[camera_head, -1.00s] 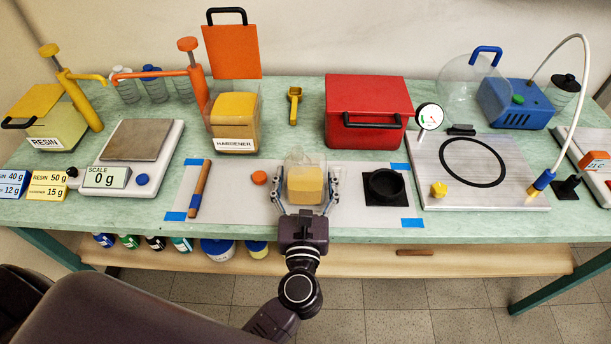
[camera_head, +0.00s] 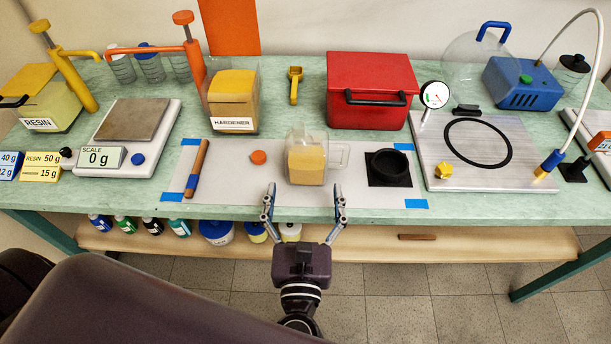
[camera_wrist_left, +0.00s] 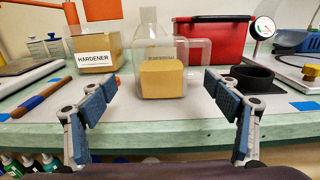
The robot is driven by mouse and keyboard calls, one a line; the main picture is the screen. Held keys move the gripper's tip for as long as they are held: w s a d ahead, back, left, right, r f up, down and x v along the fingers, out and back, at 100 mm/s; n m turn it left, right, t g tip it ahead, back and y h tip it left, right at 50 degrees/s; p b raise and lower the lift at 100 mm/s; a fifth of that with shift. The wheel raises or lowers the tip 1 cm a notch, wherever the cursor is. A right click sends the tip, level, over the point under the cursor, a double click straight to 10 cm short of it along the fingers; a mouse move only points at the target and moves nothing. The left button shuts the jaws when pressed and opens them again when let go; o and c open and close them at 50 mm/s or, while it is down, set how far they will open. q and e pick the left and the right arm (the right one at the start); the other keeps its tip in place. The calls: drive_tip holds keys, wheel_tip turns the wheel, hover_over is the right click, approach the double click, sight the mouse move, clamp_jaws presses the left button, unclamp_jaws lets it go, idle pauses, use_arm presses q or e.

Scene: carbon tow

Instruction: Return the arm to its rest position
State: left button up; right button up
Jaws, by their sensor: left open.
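My left gripper (camera_head: 304,200) is open and empty at the front edge of the table, with its two fingers apart. A clear cup with yellowish contents (camera_head: 307,163) stands upright on the white mat (camera_head: 245,198), just beyond the fingertips and apart from them. In the left wrist view the cup (camera_wrist_left: 162,79) shows between the open fingers (camera_wrist_left: 164,108), farther away. My right gripper is not in these views.
A wooden stick (camera_head: 197,170), an orange cap (camera_head: 258,157) and a black round holder (camera_head: 389,167) lie on the mat. Behind stand the hardener tub (camera_head: 232,101) and red box (camera_head: 370,85). The scale (camera_head: 104,158) is left, the metal plate (camera_head: 500,180) right. A shelf (camera_head: 480,250) runs below.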

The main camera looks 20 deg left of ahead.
use_arm(q)
drive_tip(key=shift+v, duration=1.05)
